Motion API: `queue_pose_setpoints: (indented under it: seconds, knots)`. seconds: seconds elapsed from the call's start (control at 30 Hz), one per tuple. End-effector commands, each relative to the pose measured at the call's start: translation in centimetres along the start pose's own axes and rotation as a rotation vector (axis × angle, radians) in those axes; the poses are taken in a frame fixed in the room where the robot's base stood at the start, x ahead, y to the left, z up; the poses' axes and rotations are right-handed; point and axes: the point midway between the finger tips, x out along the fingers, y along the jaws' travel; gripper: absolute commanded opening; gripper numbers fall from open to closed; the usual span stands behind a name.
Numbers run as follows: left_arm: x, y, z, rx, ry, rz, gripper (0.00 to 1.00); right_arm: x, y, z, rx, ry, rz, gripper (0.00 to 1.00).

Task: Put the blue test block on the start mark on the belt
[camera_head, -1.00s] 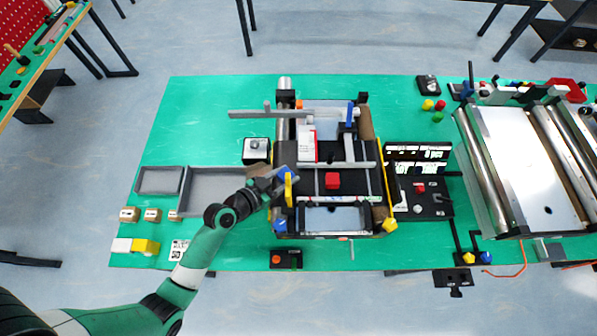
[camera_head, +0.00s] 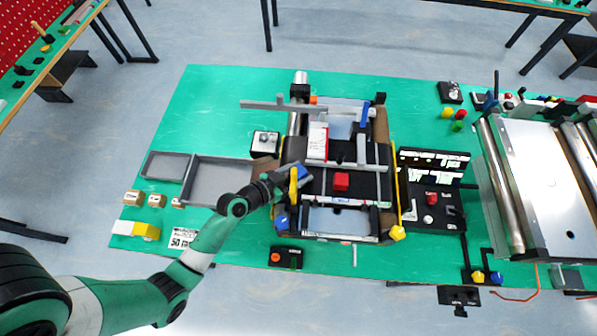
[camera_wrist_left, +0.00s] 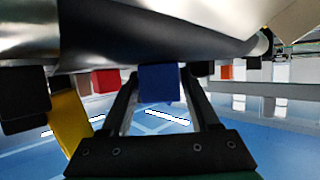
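The blue test block (camera_head: 305,171) is at the tip of my left gripper (camera_head: 297,175), at the left end of the dark belt (camera_head: 322,183). In the left wrist view the blue block (camera_wrist_left: 159,82) sits between the two fingertips of the left gripper (camera_wrist_left: 160,95), which look closed on its sides. The block is close against the dark belt surface (camera_wrist_left: 150,40); I cannot tell if it touches. The start mark cannot be made out clearly; the gripper and block may cover it. My right gripper is not in view.
A red block (camera_head: 341,182) is on the belt to the right of the blue block. A yellow rail piece (camera_head: 294,185) is beside the gripper. A red and white box (camera_head: 317,141) and grey bars (camera_head: 290,106) are behind. A grey tray (camera_head: 222,181) lies to the left.

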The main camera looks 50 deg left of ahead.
Motion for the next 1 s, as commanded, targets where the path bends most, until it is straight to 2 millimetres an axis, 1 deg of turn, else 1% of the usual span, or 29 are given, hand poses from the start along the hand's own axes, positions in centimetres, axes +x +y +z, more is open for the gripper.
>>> queue_pose_setpoints:
  seconds: [0.13,0.17,0.27,0.5,0.6,0.7,0.83,0.87,0.9,0.97,1.0]
  knots:
    - [-0.3,0.0,-0.5,-0.001,0.000,0.000,0.62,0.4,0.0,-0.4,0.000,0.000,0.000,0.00]
    - [-0.6,0.0,-0.2,-0.001,-0.001,-0.001,0.62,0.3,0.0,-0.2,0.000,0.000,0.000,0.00]
    - [-2.3,-0.1,-0.1,-0.003,-0.001,-0.002,0.62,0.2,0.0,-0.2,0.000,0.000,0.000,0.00]
    - [-8.2,-0.1,0.0,-0.003,-0.001,-0.005,0.62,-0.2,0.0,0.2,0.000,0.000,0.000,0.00]
    - [-10.2,-0.1,-0.1,-0.002,-0.001,-0.004,0.62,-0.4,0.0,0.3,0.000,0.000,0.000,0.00]
    - [-11.5,-0.1,-0.1,-0.002,0.000,-0.004,0.62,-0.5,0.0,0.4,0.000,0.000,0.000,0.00]
    - [-12.2,0.0,-0.2,-0.001,0.001,-0.001,0.62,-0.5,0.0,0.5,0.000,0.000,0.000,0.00]
    - [-12.2,0.0,-0.2,-0.001,0.001,0.000,0.64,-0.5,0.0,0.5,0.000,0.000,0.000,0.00]
    - [-12.2,0.0,-0.3,-0.001,0.001,0.000,0.71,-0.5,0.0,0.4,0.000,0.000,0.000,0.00]
    - [-12.2,0.0,-0.3,-0.001,0.000,0.000,0.82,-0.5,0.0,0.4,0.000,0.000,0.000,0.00]
    - [-12.2,0.0,-0.3,0.000,0.000,0.000,0.85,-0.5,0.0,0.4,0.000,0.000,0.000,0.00]
